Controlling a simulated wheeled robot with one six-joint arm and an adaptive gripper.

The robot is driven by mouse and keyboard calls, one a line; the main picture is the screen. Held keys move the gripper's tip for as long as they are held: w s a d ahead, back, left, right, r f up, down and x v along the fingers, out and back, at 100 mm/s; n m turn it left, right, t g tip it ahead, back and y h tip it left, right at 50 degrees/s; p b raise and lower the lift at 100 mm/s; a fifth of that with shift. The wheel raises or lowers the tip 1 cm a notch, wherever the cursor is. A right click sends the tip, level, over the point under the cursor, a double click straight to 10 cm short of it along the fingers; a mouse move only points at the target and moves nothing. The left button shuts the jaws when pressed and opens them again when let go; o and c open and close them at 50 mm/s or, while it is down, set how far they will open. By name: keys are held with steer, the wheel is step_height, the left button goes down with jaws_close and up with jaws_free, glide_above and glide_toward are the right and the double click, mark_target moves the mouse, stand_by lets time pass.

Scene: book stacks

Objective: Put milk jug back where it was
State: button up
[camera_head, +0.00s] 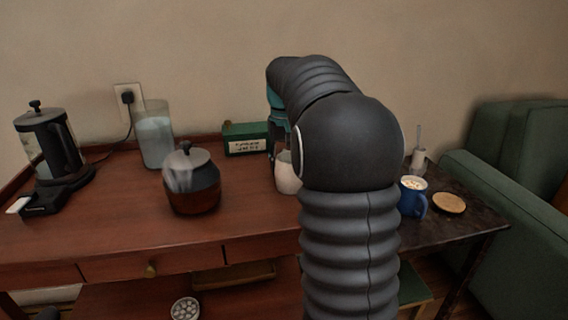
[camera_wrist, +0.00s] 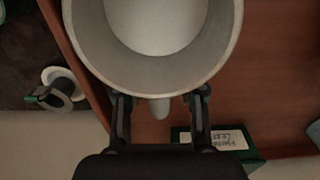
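The milk jug (camera_wrist: 155,68) is a pale cream vessel that fills the top of the wrist view, seen from above into its open mouth. In the head view the jug (camera_head: 287,178) shows at the table's middle, partly hidden behind my arm. My gripper (camera_wrist: 160,102) is at the jug's near side in the wrist view. Its two fingers are apart, with a small pale part of the jug between them. The fingertips pass under the rim, so contact with the body is hidden. Whether the jug rests on the table or is slightly raised is unclear.
A green box (camera_head: 245,138) is behind. A blue mug (camera_head: 412,196) and a round coaster (camera_head: 448,203) sit on the dark side table right. The wooden table's (camera_head: 125,233) front left is clear.

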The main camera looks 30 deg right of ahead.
step_height(320, 180, up, 12)
steer(key=shift+p, duration=0.7)
steer(key=shift+s+a+r, duration=0.15)
steer(key=shift+a+r, duration=0.05)
steer(key=shift+a, duration=0.05)
steer(key=s+a+f+n+t, duration=0.2)
steer(key=s+a+f+t, duration=0.1)
steer(key=s+a, duration=0.9)
steer(key=s+a+f+n+t, duration=0.1)
steer(key=s+a+f, duration=0.4)
steer(key=s+f, duration=0.7)
steer(key=shift+s+f+t, duration=0.3)
steer(key=shift+s+t, duration=0.5)
steer(key=shift+s, duration=0.45)
